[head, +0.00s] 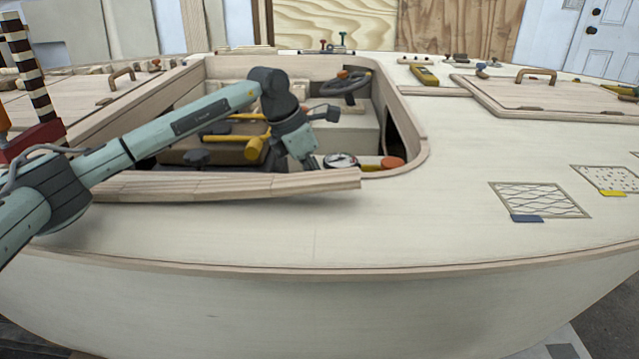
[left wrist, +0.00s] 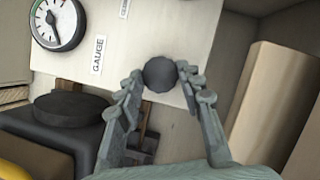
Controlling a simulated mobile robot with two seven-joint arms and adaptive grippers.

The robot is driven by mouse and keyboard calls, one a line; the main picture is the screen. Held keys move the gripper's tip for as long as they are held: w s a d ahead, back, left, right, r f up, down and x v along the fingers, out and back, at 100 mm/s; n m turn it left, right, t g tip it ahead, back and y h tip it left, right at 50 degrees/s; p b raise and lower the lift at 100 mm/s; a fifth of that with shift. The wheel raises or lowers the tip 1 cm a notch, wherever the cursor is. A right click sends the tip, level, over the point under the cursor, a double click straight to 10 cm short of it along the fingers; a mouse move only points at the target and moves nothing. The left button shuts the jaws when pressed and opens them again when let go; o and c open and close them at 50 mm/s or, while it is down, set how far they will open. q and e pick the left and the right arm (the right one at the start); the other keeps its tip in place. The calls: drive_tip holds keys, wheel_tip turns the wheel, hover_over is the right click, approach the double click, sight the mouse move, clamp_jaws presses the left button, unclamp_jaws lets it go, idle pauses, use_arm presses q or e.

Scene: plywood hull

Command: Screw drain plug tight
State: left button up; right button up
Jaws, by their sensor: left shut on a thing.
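A dark, round drain plug (left wrist: 160,71) sits between the fingertips of my left gripper (left wrist: 161,80) in the left wrist view. The fingers are shut on it, one on each side. It is by the lower edge of a pale panel. Whether it is seated or how far it is screwed in cannot be seen. In the head view my left arm reaches over the cockpit edge, and its fingers and the plug are hidden. My right gripper is in neither view.
A round gauge (left wrist: 58,22) and a "GAUGE" label (left wrist: 99,55) are near the plug. A dark round cap (left wrist: 72,108) lies lower left. A pale wooden block (left wrist: 270,105) stands at right. The cockpit coaming (head: 230,184) borders the opening.

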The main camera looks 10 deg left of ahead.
use_arm(q)
drive_tip(key=o, duration=1.2)
drive_tip(key=shift+c, duration=0.2)
drive_tip(key=shift+r, duration=0.1)
drive_tip(key=v, duration=1.2)
